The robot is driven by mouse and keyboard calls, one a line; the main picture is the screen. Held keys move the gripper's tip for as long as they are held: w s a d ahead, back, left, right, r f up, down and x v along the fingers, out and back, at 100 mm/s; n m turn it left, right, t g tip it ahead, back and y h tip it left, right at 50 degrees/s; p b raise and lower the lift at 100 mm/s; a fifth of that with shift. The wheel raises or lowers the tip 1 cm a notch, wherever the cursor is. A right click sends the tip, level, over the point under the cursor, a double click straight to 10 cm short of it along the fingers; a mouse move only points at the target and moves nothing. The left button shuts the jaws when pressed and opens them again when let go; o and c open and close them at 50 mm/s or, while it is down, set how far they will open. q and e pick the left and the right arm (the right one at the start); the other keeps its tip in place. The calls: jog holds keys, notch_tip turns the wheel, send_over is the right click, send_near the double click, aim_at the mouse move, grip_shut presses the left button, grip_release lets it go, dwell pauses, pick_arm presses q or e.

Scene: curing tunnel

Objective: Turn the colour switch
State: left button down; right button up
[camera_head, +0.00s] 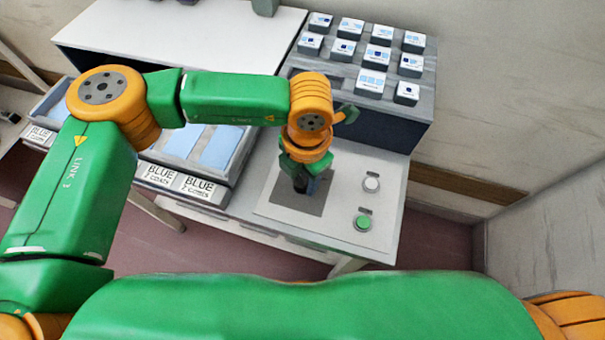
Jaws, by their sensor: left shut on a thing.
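My left gripper (301,184) points down at the dark square plate (312,207) on the pale control panel (268,208). It is shut on the colour switch, which it mostly hides. A small blue patch (314,187) shows just right of the fingers; I cannot tell whether it is part of the switch. The way the switch points is hidden. My right gripper is out of view.
A white button (371,183) and a green button (363,222) sit right of the plate. Behind stands a grey rack (425,85) with several labelled white blocks. Trays labelled BLUE (198,187) lie left of the panel. A wall closes off the right.

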pick_arm(q)
jog(key=shift+f+m+b, duration=0.2)
jog(key=shift+m+b, duration=0.2)
jog(key=shift+b, duration=0.2)
jog(key=m+b, duration=0.4)
jog(key=b, duration=0.2)
jog(key=shift+f+m, duration=0.15)
jog(key=shift+m, duration=0.15)
jog(key=shift+m+b, duration=1.1)
jog(key=shift+r+m+b, duration=0.25)
jog(key=shift+m+b, duration=0.3)
jog(key=shift+m, duration=0.65)
jog(key=shift+c, duration=1.9)
grip_release()
jog(key=shift+r, duration=0.1)
